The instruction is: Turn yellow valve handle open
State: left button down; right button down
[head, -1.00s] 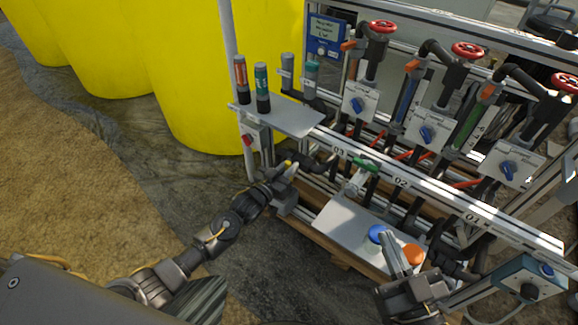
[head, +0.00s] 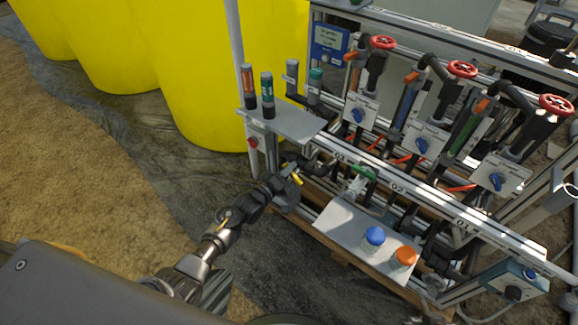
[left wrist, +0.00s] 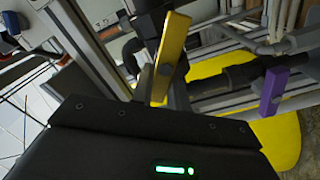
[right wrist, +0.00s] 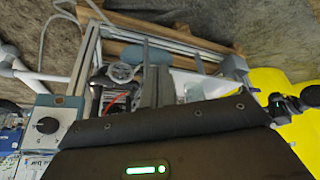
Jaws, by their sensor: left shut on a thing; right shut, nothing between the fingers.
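The yellow valve handle (left wrist: 173,48) is a flat bar on a dark pipe fitting in the left wrist view. It stands steeply, leaning slightly right at its top. My left gripper (left wrist: 160,92) is shut on its lower end, with a grey finger on each side. In the head view my left gripper (head: 292,172) is at the left end of the skid, below the small shelf, and a bit of yellow shows there; the arm partly hides the handle. My right gripper (right wrist: 155,80) is shut and empty in the right wrist view, apart from the handle.
A purple handle (left wrist: 272,92) sits on the pipe right of the yellow one. A grey shelf (head: 335,218) carries a blue-capped jar (head: 374,238) and an orange-capped jar (head: 403,259). The upper shelf (head: 290,124) holds bottles. Open ground lies left of the skid.

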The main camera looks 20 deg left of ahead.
pick_arm(q)
jog(key=shift+f+n+p, duration=0.15)
jog(key=shift+n+p, duration=0.15)
jog(key=shift+n, duration=0.7)
jog(key=shift+f+n, duration=0.1)
jog(key=shift+n, duration=0.3)
jog(key=shift+a+f+n+p, duration=0.1)
jog(key=shift+f+n+p, duration=0.2)
jog(key=shift+n, duration=0.7)
jog(key=shift+f+n+p, duration=0.1)
jog(key=shift+n+p, duration=0.3)
jog(key=shift+n, duration=0.6)
pick_arm(e)
jog(key=shift+s+d+f+g, duration=0.25)
jog(key=shift+f+g, duration=0.1)
jog(key=shift+f, duration=0.35)
jog(key=shift+s+d+f+g, duration=0.1)
jog(key=shift+s+f+g, duration=0.15)
jog(key=shift+f, duration=0.45)
jog(key=shift+s+d+f+g, duration=0.2)
jog(key=shift+f+g, duration=0.2)
jog(key=shift+f, duration=0.3)
pick_arm(q)
jog(key=c, duration=1.4)
grip_release()
jog(key=shift+o, duration=0.2)
jog(key=shift+a, duration=0.1)
